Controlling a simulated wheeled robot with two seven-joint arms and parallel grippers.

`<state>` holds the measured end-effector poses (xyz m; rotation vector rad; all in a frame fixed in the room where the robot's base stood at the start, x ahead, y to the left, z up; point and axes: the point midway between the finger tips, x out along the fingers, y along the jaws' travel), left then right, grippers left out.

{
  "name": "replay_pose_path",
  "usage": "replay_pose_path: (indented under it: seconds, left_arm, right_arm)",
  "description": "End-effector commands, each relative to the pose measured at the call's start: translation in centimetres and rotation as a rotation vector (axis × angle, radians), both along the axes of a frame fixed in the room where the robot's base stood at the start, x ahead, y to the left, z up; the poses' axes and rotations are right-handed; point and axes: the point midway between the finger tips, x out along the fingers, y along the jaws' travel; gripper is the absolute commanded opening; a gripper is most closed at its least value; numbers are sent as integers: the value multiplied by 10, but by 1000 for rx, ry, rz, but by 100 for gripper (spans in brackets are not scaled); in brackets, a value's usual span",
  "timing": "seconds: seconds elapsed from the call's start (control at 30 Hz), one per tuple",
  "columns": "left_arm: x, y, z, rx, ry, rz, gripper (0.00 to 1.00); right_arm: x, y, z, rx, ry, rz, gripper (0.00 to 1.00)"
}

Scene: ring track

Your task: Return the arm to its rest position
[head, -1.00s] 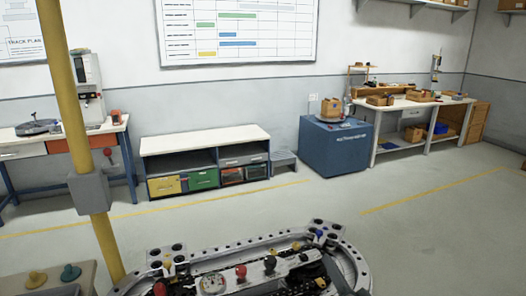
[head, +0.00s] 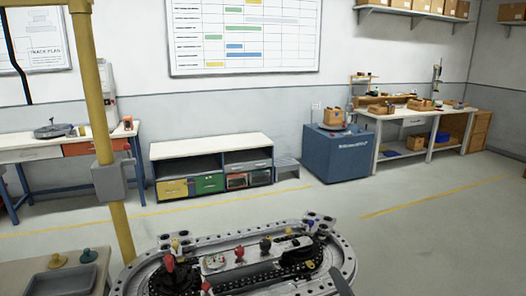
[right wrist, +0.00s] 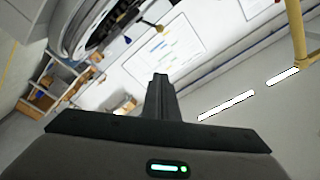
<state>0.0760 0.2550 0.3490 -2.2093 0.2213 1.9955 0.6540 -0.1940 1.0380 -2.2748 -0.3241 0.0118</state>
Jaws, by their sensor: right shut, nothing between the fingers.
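My right gripper (head: 342,281) shows only in small part at the bottom edge of the head view, in front of the right end of the ring track (head: 340,250). In the right wrist view its fingers (right wrist: 160,97) are together with nothing between them. The wrist view looks out at the room, tilted, with part of a round grey metal structure at its upper left. My left gripper is not in view. The near side of the track is cut off by the frame.
Pegs, including a red one (head: 239,253), stand on the track. A yellow post (head: 97,110) rises at the left beside a bench with a grey tray (head: 60,284). A blue cabinet (head: 337,155) and workbenches stand along the far wall. Open floor lies between.

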Motion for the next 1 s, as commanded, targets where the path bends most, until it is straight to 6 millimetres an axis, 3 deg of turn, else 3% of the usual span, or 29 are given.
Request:
replay_pose_path:
  seconds: [0.37,0.67,0.77,0.9,1.0]
  left_arm:
    - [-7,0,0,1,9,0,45]
    - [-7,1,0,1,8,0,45]
    - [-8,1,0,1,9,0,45]
    - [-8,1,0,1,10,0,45]
    - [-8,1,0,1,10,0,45]
  right_arm:
    - [-28,9,-41,-130,119,24,0]
    - [-82,16,-100,-332,306,70,0]
    - [-114,16,-129,-434,404,101,0]
    - [-183,11,-174,-617,589,167,0]
    - [-231,3,-197,-732,713,219,0]
